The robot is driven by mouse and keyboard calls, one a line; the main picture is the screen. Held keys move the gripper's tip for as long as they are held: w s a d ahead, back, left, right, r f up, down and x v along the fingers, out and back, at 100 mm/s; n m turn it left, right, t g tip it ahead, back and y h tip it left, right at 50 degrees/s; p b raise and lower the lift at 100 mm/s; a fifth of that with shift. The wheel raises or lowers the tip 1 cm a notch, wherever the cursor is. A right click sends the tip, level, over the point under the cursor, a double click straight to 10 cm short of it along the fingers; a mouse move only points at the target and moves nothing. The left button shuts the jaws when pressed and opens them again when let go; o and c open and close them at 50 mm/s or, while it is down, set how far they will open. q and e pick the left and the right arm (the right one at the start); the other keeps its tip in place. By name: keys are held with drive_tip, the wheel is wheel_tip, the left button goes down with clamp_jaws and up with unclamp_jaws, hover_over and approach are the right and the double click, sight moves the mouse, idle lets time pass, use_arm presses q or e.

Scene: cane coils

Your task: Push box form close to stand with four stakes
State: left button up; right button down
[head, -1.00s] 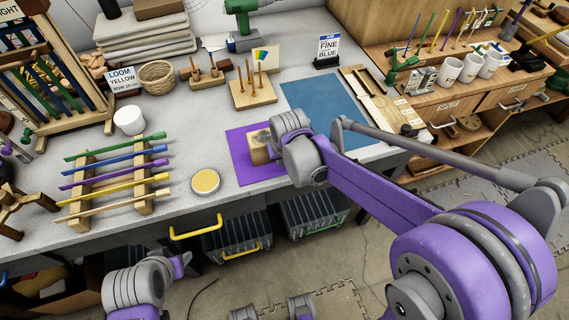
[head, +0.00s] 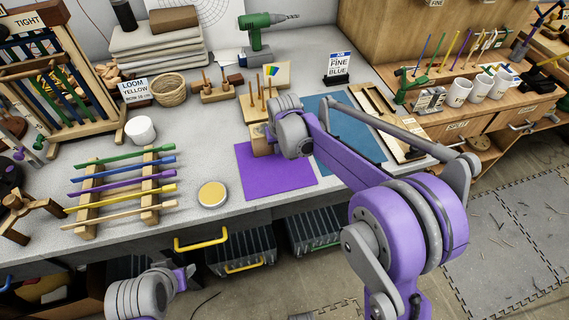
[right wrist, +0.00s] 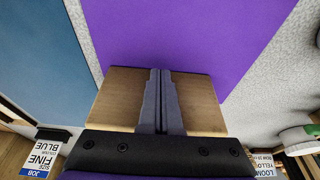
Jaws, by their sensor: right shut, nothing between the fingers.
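The box form (head: 260,143) is a light wooden block, partly hidden by my right wrist in the head view. It stands at the back edge of the purple mat (head: 270,178). The stand with stakes (head: 250,110), a wooden base with upright pegs, is just behind it; whether they touch is hidden. In the right wrist view my right gripper (right wrist: 160,75) is shut and empty, its fingers over the middle of the box form (right wrist: 115,100). In the head view my left gripper (head: 187,275) is low in front of the bench; its fingers are unclear.
A blue mat (head: 350,130) lies right of the purple one. A yellow-topped round tin (head: 212,194) and a rack of coloured sticks (head: 150,190) are to the left. A peg block (head: 213,91) stands left of the stand. The purple mat's front is clear.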

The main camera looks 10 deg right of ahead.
drive_tip(key=w+p, duration=0.1)
drive_tip(key=w, duration=0.7)
drive_tip(key=shift+w+a, duration=0.15)
